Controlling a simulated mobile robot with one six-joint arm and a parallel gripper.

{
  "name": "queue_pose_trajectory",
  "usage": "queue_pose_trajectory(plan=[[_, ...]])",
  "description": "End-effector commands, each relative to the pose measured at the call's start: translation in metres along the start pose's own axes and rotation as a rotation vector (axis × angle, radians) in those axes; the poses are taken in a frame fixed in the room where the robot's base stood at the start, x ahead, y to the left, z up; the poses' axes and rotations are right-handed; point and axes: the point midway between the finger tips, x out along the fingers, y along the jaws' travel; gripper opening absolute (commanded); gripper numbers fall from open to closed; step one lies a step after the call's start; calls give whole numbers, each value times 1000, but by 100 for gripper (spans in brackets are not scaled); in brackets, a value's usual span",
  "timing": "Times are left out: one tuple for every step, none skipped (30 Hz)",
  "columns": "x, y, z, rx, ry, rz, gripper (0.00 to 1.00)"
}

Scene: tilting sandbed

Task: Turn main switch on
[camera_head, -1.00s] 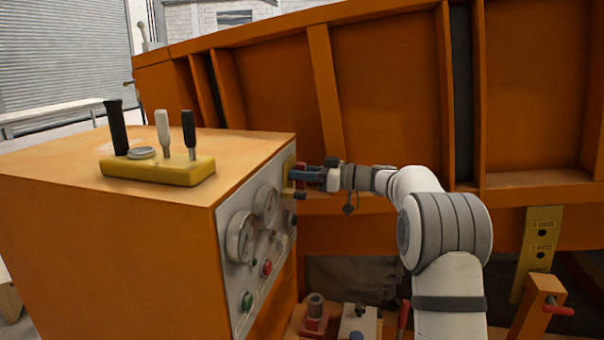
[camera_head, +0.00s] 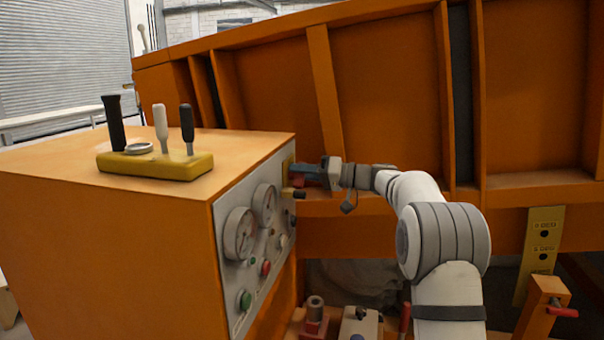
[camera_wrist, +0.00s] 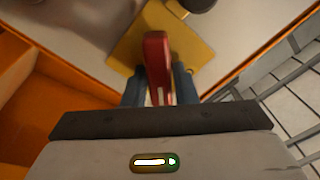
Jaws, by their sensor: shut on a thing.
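The main switch has a red handle (camera_wrist: 157,65) on a yellow plate (camera_wrist: 188,50), seen in the wrist view. In the head view the yellow plate (camera_head: 289,170) sits at the upper far end of the grey control panel (camera_head: 228,212). My gripper (camera_head: 306,172) reaches it from the right. In the wrist view its blue fingers (camera_wrist: 159,85) are on both sides of the red handle and shut on it. The fingers and wrist hide most of the switch in the head view.
The orange cabinet (camera_head: 100,240) carries the panel with gauges (camera_head: 240,234) and buttons (camera_head: 245,299). A yellow lever block (camera_head: 155,166) is on top. The orange sandbed wall (camera_head: 390,90) stands close behind my arm.

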Motion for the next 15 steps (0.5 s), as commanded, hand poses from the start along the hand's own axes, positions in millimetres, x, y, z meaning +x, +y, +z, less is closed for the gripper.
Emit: queue_pose_trajectory(plan=[[0,-1,-2,41,2,-1,2],[0,-1,-2,70,2,-1,2],[0,0,-2,108,2,-1,2],[0,0,-2,137,2,-1,2],[0,0,-2,166,2,-1,2],[0,0,-2,204,2,-1,2],[0,0,-2,232,2,-1,2],[0,1,-2,260,2,-1,2],[0,1,-2,299,2,-1,2],[0,1,-2,326,2,-1,2],[0,1,-2,354,2,-1,2],[0,2,-2,391,2,-1,2],[0,2,-2,419,2,-1,2],[0,2,-2,445,2,-1,2],[0,2,-2,479,2,-1,2]])
